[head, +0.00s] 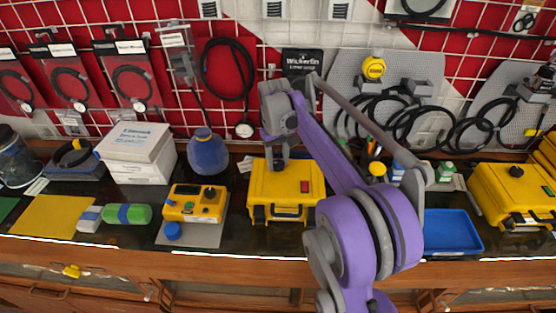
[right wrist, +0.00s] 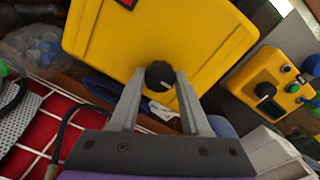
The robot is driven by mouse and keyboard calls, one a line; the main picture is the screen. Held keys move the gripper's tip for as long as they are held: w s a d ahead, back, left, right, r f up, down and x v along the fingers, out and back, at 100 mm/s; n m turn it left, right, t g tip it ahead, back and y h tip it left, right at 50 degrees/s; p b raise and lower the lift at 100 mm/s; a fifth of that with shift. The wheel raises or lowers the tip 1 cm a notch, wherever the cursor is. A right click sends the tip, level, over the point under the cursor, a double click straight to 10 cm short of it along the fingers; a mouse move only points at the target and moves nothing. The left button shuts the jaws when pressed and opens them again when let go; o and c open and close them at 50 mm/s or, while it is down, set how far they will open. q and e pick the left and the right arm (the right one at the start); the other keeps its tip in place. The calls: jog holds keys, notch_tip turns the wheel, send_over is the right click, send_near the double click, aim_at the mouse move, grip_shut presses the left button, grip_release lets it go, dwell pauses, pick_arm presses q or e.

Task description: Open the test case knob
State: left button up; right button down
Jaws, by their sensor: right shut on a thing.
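The yellow test case (head: 262,184) stands shut on the bench in the middle of the head view, with a red switch on its top. The yellow case (right wrist: 190,35) fills much of that view. My left gripper is not in view.
A yellow control box (head: 195,203) stands left of the case, with a blue round bottle (head: 208,155) behind it. A blue tray (head: 452,232) and another yellow case (head: 512,190) with a black knob are to the right. Cables hang on the back wall.

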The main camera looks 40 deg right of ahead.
aim_at(276, 164)
jog(key=shift+c, duration=1.8)
grip_release()
jog(key=shift+r, duration=0.1)
notch_tip(276, 164, up, 11)
jog(key=shift+a+f+p, duration=0.2)
jog(key=shift+a+p, duration=0.05)
jog(key=shift+p, duration=0.2)
jog(key=shift+a, duration=0.1)
jog(key=s+a+f+n+t, duration=0.2)
jog(key=s+a+f+t, duration=0.3)
jog(key=s+a+f, duration=1.2)
jog(key=s+a, duration=0.3)
jog(key=s, duration=0.1)
jog(key=shift+a+f+t, duration=0.2)
jog(key=shift+f+t, duration=0.1)
jog(key=shift+f, duration=0.1)
